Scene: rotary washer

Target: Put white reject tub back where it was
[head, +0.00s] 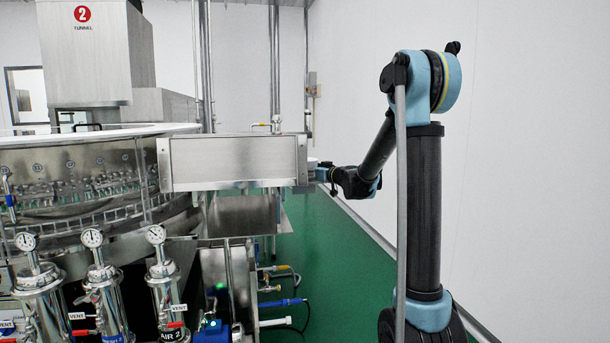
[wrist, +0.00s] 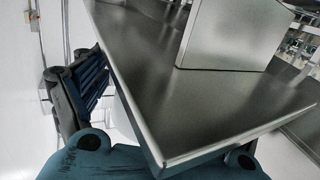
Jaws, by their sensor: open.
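A small white shape (head: 311,162), which looks like the white reject tub, shows just past the right end of the steel chute. Most of it is hidden behind the steel. My gripper (head: 322,174) is at that same end, beside the white shape, and is small in the head view. In the wrist view, one dark ribbed finger of my gripper (wrist: 92,78) stands left of a steel ledge, and the ledge hides the other finger. A pale surface (wrist: 124,118) shows between the finger and the ledge; I cannot tell whether they touch. The jaws are open.
The steel chute (head: 236,162) runs out from the round washer (head: 75,190), and its ledge (wrist: 215,120) lies very close in front of the wrist camera. Gauges and filter housings (head: 100,290) stand at lower left. The green floor (head: 325,270) is clear up to the white wall (head: 540,150).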

